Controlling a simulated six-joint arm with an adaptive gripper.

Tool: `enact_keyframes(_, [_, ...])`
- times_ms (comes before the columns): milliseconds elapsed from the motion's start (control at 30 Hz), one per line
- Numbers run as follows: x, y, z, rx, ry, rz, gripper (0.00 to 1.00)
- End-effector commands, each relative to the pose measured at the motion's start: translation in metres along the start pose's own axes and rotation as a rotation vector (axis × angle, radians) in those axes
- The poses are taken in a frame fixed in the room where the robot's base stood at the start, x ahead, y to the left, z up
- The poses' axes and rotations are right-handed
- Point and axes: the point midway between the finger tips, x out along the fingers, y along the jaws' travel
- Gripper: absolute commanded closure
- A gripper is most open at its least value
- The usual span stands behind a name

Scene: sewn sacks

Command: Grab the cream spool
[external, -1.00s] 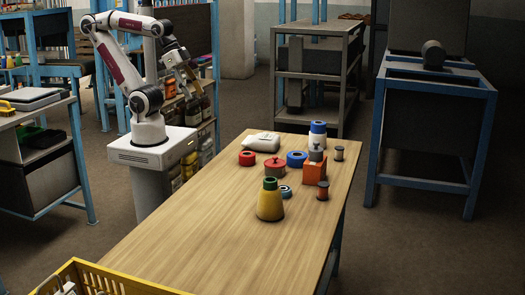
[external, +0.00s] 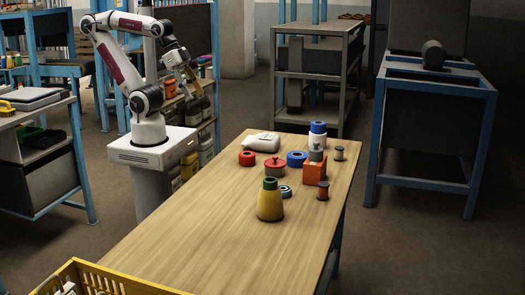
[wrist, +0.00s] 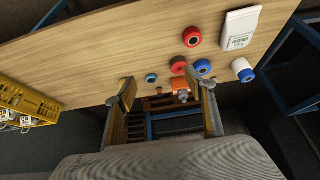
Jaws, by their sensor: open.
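A pale, white-to-cream spool (external: 318,141) with a blue ring on top stands upright at the far end of the wooden table. It also shows in the wrist view (wrist: 239,65), at the right of the group. No other clearly cream spool shows. My gripper (external: 190,82) hangs high beside the table's left side, well away from the spool. In the wrist view my gripper (wrist: 160,84) has its two fingers wide apart with nothing held between them.
A white sack (external: 262,142), red roll (external: 247,158), red pot (external: 275,169), blue roll (external: 297,159), orange box (external: 314,174), dark spools (external: 339,152) and yellow cone (external: 270,205) crowd the far half.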

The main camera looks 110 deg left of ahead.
Motion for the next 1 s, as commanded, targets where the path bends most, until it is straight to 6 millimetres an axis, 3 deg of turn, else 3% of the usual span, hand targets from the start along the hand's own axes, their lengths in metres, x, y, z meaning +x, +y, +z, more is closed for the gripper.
enact_keyframes(733, [0.000,-0.001,-0.001,0.005,-0.003,-0.005,0.50])
enact_keyframes(1000, [0.007,-0.019,-0.014,0.074,-0.039,-0.070,0.50])
